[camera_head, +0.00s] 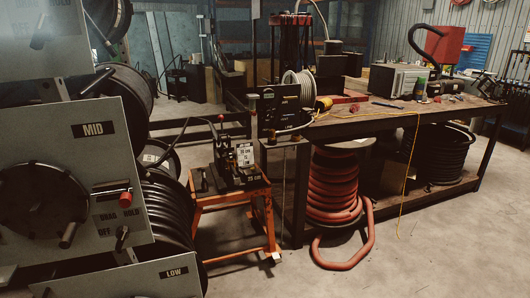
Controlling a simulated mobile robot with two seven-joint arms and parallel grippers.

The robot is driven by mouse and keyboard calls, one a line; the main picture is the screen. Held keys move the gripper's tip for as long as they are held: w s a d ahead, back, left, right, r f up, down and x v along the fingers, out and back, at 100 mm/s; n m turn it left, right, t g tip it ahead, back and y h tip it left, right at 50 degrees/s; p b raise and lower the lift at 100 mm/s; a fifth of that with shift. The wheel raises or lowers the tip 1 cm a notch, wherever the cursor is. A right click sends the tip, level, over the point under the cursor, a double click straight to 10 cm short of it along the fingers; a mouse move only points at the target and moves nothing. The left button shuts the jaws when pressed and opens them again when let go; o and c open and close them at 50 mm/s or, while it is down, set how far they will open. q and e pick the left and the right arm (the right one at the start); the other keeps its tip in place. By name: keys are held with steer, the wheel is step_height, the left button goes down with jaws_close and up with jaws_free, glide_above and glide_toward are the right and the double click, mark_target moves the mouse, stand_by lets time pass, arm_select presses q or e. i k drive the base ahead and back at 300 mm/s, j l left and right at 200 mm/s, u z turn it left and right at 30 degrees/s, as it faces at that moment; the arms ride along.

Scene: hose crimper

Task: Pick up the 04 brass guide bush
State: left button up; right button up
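I cannot make out a brass guide bush marked 04 in the head view. Small brownish and metallic items (272,137) stand at the near left corner of the workbench (350,126), too small to identify. A dark machine with a printed label plate (245,154) sits on an orange stand (233,197), left of the bench. Small dark parts lie at its left side. Neither of my grippers shows in this view.
Grey panels marked MID (94,130) and LOW (174,272), with black hose reels, fill the left side. A red hose coil (333,188) stands under the bench, its end looping onto the floor. A yellow cord (410,165) hangs in front. The floor at lower right is clear.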

mark_target(231, 160)
steer(key=i+l+z, duration=0.45)
steer(key=i+z, duration=0.3)
steer(key=i+l+z, duration=0.15)
steer(key=z, duration=0.2)
steer(key=i+u, duration=0.3)
steer(key=i, duration=0.15)
steer(key=i+u, duration=0.3)
steer(key=i, duration=0.2)
steer(key=i+l+u, duration=0.3)
steer(key=i, duration=0.15)
